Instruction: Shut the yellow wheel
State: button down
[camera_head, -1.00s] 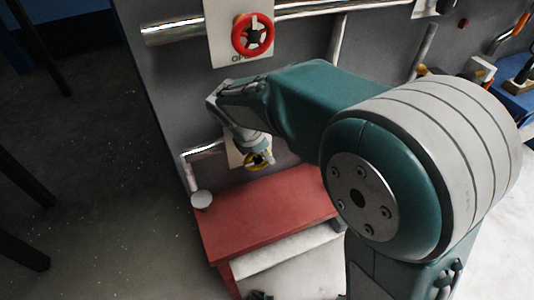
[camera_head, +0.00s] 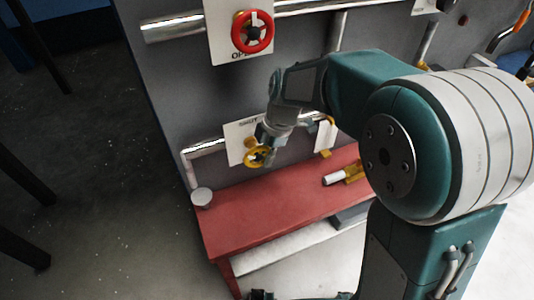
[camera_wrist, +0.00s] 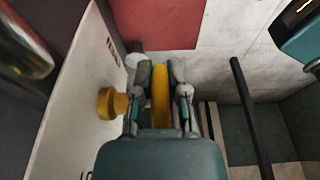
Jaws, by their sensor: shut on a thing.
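The yellow wheel (camera_head: 256,157) is mounted on a pipe in front of a white plate (camera_head: 240,129) on the grey panel, above the red bench. The plate's lettering reads "SHUT" at its top. My gripper (camera_head: 265,148) is at the wheel, reaching in from the upper right. In the wrist view, the wheel's yellow rim (camera_wrist: 160,90) shows edge-on between the two fingers of my gripper (camera_wrist: 161,80), which are shut on it. The wheel's yellow hub (camera_wrist: 110,103) stands out from the plate, left of the fingers. Part of the wheel is hidden by the gripper.
A red wheel (camera_head: 252,32) on another pipe is above, with a plate lettered "OPEN", partly hidden.

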jog(key=y, duration=0.1)
jog(key=g+y, duration=0.1)
jog(key=y, duration=0.1)
jog(key=f+g+y, duration=0.1)
jog(key=y, duration=0.1)
jog(key=shift+a, duration=0.25)
jog(key=shift+s+a+f+g+y, duration=0.15)
jog(key=shift+g+y, duration=0.2)
jog(key=shift+y, duration=0.3)
jog(key=shift+a+f+g+y, duration=0.1)
jog(key=shift+g+y, duration=0.3)
jog(key=shift+y, duration=0.3)
jog(key=shift+s+a+f+g+y, duration=0.15)
jog(key=shift+g+y, duration=0.2)
jog(key=shift+y, duration=0.3)
jog(key=shift+r, duration=0.1)
jog(key=c, duration=0.6)
grip_release()
jog(key=shift+w+a, duration=0.1)
jog(key=shift+c, duration=0.2)
jog(key=v, duration=1.2)
